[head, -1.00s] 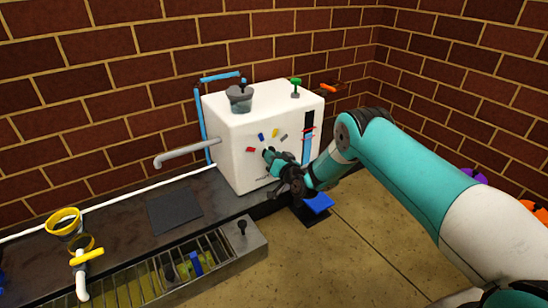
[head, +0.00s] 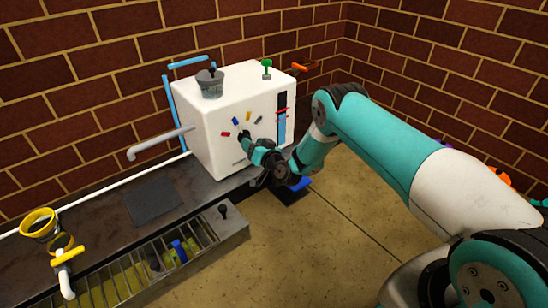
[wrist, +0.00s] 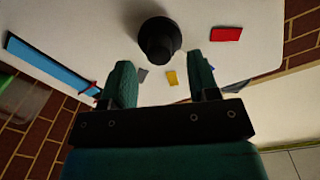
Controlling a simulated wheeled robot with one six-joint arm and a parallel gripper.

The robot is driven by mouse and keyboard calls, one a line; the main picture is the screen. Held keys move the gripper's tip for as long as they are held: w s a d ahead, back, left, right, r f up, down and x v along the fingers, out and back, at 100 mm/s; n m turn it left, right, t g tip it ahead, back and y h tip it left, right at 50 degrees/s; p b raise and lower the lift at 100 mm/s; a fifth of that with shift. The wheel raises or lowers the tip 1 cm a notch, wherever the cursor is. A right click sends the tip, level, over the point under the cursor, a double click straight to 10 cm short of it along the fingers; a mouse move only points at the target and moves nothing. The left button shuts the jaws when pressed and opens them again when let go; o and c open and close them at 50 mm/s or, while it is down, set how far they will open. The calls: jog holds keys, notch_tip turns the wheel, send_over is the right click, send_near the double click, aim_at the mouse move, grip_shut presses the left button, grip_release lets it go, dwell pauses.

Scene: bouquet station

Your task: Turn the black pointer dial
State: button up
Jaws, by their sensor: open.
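The black pointer dial (wrist: 158,40) sticks out from the white front of the machine (head: 203,150). In the wrist view it is a round black knob just beyond the fingertips. In the head view it is a small dark shape (head: 243,135), partly hidden by my gripper. My gripper (wrist: 161,68) is open and empty, one teal finger to each side of the dial's line. The dial looks in front of the fingertips, not gripped. Which way its pointer faces cannot be made out. Around the dial are red (wrist: 226,34), yellow (wrist: 172,77), grey (wrist: 142,74) and partly hidden blue marks.
A grey pot (head: 209,86) and a green knob (head: 266,67) stand on the machine's top. A grey spout (head: 160,142) juts out at its left. A blue gauge strip with a red marker (head: 282,112) is on its front right. A grated trough (head: 150,262) lies in front.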

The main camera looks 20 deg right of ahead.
jog(key=p+v, duration=1.4)
jog(key=p, duration=0.3)
jog(key=shift+s, duration=0.1)
